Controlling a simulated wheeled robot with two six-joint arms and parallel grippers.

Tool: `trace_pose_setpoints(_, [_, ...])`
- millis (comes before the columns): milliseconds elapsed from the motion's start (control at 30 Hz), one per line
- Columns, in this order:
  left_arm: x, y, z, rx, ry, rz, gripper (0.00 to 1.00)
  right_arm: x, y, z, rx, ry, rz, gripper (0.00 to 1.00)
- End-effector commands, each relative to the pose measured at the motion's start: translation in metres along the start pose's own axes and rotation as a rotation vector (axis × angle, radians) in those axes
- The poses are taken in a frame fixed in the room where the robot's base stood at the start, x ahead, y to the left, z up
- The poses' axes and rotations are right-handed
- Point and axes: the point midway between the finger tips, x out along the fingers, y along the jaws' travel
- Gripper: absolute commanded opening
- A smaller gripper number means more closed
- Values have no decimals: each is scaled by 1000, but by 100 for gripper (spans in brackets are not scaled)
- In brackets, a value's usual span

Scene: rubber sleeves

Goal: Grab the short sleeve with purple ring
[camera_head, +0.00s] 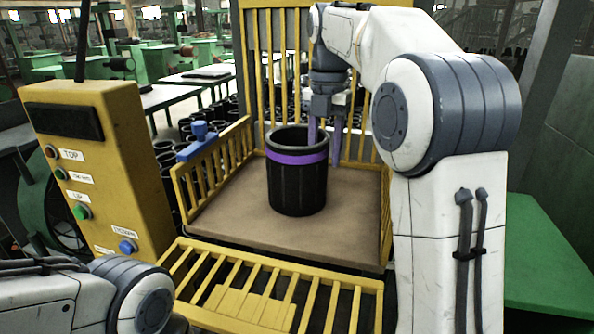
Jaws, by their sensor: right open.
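The short sleeve with the purple ring (297,185) is a black ribbed cylinder. It stands upright on the brown floor of a yellow cage, with its open top showing and the purple band near its rim. My right gripper (325,140) is above and at the right side of the sleeve. It points down and its purple fingers are apart. One finger appears at or inside the sleeve's right rim and the other outside it; I cannot tell whether either touches. My left arm shows only at the lower left, and its gripper is out of view.
The yellow cage (215,165) has side rails, a tall back and a front gate (265,290) folded down. A yellow control box (98,165) with buttons stands at the left. A green surface (550,255) is at the right. Many black sleeves lie behind the cage.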

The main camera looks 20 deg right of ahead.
Motion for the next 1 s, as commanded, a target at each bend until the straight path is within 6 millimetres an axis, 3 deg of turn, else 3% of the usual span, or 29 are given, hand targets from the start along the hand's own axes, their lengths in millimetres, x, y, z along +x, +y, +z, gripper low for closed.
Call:
trace_pose_setpoints(233, [-2,0,0,0,0,0,0,33,-1,-3,2,2,-2,45])
trace_pose_setpoints(533, [-2,0,0,0,0,0,0,40,-1,-2,3,0,0,45])
trace_pose_setpoints(567, [-2,0,0,0,0,0,0,40,-1,-2,3,0,0,41])
trace_pose_setpoints(667, [-1,0,0,0,0,0,0,40,-1,-2,3,0,0,3])
trace_pose_setpoints(1000, [-1,0,0,0,0,0,0,39,-1,-2,3,0,0,0])
